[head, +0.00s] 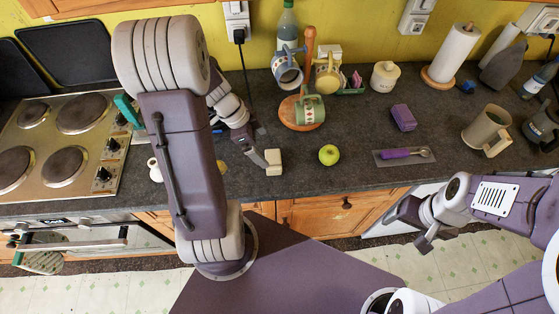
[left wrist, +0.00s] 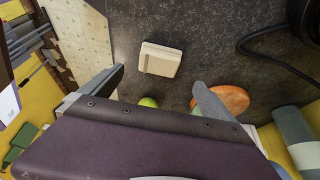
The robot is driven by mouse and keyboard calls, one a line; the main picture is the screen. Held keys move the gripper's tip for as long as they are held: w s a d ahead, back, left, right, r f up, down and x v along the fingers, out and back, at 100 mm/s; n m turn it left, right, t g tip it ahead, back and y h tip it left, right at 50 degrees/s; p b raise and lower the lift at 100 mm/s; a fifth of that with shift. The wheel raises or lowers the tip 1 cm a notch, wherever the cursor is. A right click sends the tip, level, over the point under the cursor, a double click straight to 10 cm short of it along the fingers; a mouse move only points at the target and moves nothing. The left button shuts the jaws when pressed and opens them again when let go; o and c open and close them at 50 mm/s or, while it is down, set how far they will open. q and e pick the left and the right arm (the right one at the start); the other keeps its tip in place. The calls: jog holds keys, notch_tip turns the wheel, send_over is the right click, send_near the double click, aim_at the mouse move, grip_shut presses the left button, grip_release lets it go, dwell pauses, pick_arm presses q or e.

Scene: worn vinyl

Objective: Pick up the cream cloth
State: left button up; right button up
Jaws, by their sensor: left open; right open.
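The cream cloth (head: 273,161) is a small folded block on the dark countertop, near its front edge. It also shows in the left wrist view (left wrist: 160,59), ahead of and roughly between my left fingers. My left gripper (head: 257,156) is at the left of the cloth in the head view. The left wrist view shows its fingers (left wrist: 158,90) apart with nothing between them. Whether a finger touches the cloth I cannot tell. My right gripper (head: 421,232) is open and empty, in front of the counter at the right, away from the cloth.
A green apple (head: 329,154) lies right of the cloth. A wooden mug stand (head: 302,112) with mugs is behind it. A purple block (head: 403,117), a tray with a purple-handled tool (head: 398,155) and a beige pitcher (head: 487,130) are further right. The hob (head: 62,140) is left.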

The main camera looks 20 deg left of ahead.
aim_at(273, 158)
pick_arm(q)
jog(key=x, duration=0.4)
jog(key=shift+w+d, duration=0.2)
jog(key=shift+d, duration=0.1)
jog(key=shift+f, duration=0.2)
jog(key=f, duration=0.4)
jog(key=shift+d, duration=0.4)
jog(key=shift+w+d+f, duration=0.2)
jog(key=shift+w+d, duration=0.05)
jog(key=shift+w, duration=0.05)
jog(key=shift+s+a, duration=0.1)
jog(key=shift+s, duration=0.05)
jog(key=c, duration=1.4)
